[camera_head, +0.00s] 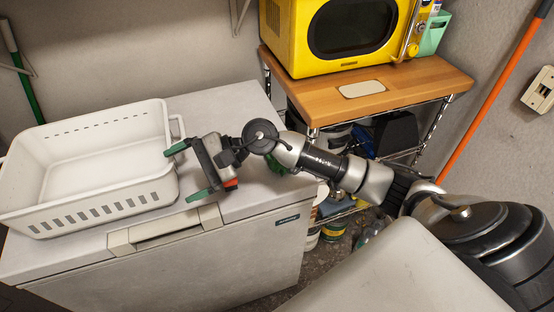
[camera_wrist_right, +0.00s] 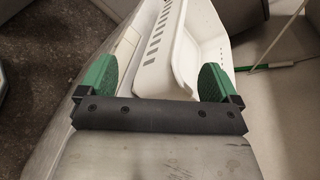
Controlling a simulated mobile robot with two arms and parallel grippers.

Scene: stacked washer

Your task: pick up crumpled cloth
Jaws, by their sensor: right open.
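A small patch of dark green (camera_head: 275,165) shows on the white chest top behind my right wrist. It may be the crumpled cloth; my arm hides most of it, so I cannot tell its shape. My right gripper (camera_head: 186,172) is open and empty over the chest top, just right of the white basket, with its green-tipped fingers pointing left. In the right wrist view the open fingers (camera_wrist_right: 155,82) frame the basket's end, and no cloth shows there. My left gripper is not in view.
An empty white slotted basket (camera_head: 90,160) stands on the left of the chest (camera_head: 255,205). A wooden-topped wire shelf (camera_head: 410,85) with a yellow microwave (camera_head: 345,35) stands to the right. An orange pole (camera_head: 490,95) leans by the wall. Some chest top behind my gripper is clear.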

